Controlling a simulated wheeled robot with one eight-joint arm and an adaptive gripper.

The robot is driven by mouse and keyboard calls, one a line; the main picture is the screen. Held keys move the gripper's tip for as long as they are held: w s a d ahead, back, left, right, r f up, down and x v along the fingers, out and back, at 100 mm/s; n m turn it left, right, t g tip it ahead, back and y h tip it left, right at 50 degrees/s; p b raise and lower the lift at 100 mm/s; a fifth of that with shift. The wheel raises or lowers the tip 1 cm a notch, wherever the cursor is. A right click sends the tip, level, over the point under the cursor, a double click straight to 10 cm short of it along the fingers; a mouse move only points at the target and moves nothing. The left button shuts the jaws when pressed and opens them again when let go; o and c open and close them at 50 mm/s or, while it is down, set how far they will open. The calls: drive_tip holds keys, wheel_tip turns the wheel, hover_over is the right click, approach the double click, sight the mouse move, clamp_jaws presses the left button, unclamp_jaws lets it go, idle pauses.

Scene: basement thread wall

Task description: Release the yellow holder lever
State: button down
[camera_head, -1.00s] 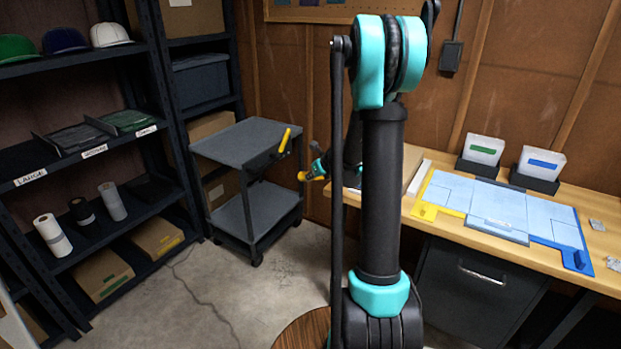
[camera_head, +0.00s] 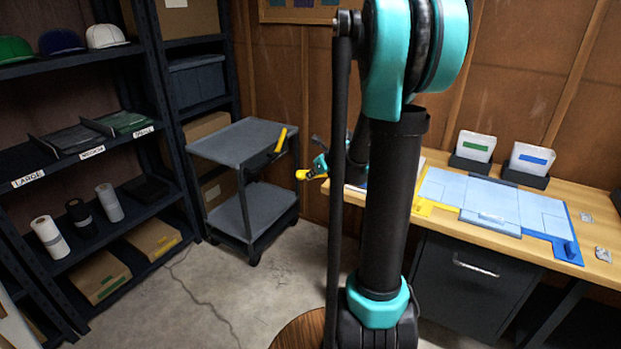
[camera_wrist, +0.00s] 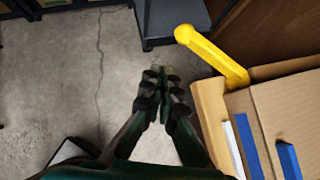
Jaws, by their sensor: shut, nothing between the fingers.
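The yellow lever (camera_wrist: 212,55) shows in the wrist view as a bar with a rounded end. It slants from upper left down to the edge of a tan cardboard-like box (camera_wrist: 290,100). My gripper (camera_wrist: 163,78) is shut and empty, to the left of the lever and below its rounded end in the picture, with a gap between. In the head view a yellow rounded end (camera_head: 303,174) shows beside the left end of the bench, close to teal and dark parts of my arm. My arm hides much of that area, so the lever's base is unclear there.
A grey cart (camera_head: 240,143) with a yellow handle (camera_head: 281,140) stands left of the wooden bench (camera_head: 440,160). Blue panels (camera_head: 480,190) and two bins lie on the bench. A dark shelf rack (camera_head: 80,150) stands at left. The concrete floor (camera_head: 190,290) between is clear.

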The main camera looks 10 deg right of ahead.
drive_tip(key=shift+s+r, duration=0.6)
drive_tip(key=s+a+f+n+g+h, duration=0.1)
drive_tip(key=s+f+n, duration=0.2)
drive_tip(key=s+n, duration=0.6)
drive_tip(key=s+a+f+n+g+h, duration=0.1)
drive_tip(key=s+f+n, duration=0.2)
drive_tip(key=s+n, duration=0.6)
drive_tip(key=s+a+f+n+g+h, duration=0.1)
drive_tip(key=s+f+n+g, duration=0.1)
drive_tip(key=s+n, duration=0.7)
drive_tip(key=n, duration=0.4)
drive_tip(key=shift+s+f+h, duration=0.3)
drive_tip(key=shift+s+f, duration=0.05)
drive_tip(key=shift+f, duration=0.05)
drive_tip(key=shift+a, duration=0.1)
